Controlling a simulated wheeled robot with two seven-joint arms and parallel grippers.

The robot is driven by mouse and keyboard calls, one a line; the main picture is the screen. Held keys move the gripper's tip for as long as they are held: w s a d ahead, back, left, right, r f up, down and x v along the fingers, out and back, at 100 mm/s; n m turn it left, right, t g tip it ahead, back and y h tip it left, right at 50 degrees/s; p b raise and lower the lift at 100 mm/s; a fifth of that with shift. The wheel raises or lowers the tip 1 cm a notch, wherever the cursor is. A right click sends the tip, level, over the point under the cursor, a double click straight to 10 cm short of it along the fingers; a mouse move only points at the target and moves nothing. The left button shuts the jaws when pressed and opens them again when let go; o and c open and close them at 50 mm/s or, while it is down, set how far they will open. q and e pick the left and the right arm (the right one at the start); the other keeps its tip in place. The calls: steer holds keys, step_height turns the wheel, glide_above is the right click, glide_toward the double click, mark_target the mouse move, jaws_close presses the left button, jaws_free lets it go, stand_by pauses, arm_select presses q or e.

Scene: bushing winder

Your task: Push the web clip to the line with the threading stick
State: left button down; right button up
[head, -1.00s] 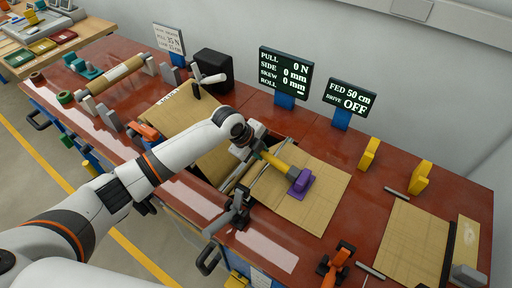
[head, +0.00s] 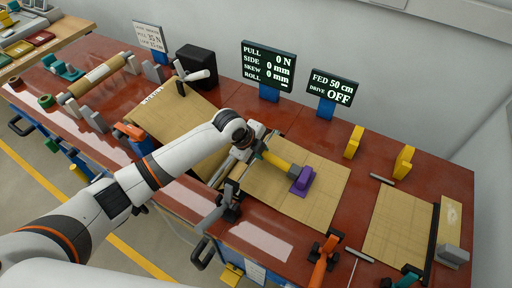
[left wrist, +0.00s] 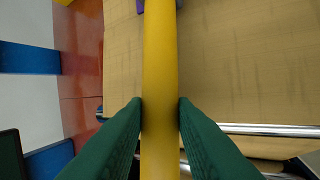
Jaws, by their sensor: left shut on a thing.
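My left gripper (head: 259,150) is shut around the yellow threading stick (head: 277,161), which points right and a little toward the front. In the left wrist view, the green fingers (left wrist: 160,108) grip both sides of the stick (left wrist: 160,60). A sliver of purple shows at the top of the left wrist view (left wrist: 142,5). I cannot make out the line. My right gripper is not in view.
Bare red table (head: 354,203) lies between the web and a second tan sheet (head: 400,225). Yellow blocks (head: 354,142) stand behind. An orange clamp (head: 324,255) is at the front edge. Displays at the back read pull 0 N (head: 268,67) and drive OFF (head: 333,87).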

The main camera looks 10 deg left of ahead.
mark_target(292, 166)
arm_select(q)
steer(key=shift+s+d+r+p, duration=0.1)
steer(key=shift+s+d+p, duration=0.15)
steer(key=shift+d, duration=0.6)
steer(key=shift+s+d+f+p, duration=0.15)
steer(key=shift+s+d, duration=0.25)
steer(key=shift+d, duration=0.5)
steer(key=shift+s+d+r+p, duration=0.15)
steer(key=shift+s+d+p, duration=0.15)
steer(key=shift+d, duration=0.55)
steer(key=shift+s+d+p, duration=0.1)
steer(key=shift+s+d, duration=0.15)
steer(key=shift+d, duration=0.4)
steer(key=shift+s+d+p, duration=0.1)
steer(key=shift+s+d, duration=0.1)
steer(key=shift+d, duration=0.45)
steer(key=shift+s+d+p, duration=0.1)
steer(key=shift+s+d, duration=0.15)
steer(key=shift+d, duration=0.4)
steer(key=r+p, duration=0.2)
steer(key=a+r+p, duration=0.1)
steer(key=r+p, duration=0.1)
steer(key=a+r+p, duration=0.1)
steer(key=r+p, duration=0.1)
steer(key=shift+w, duration=0.4)
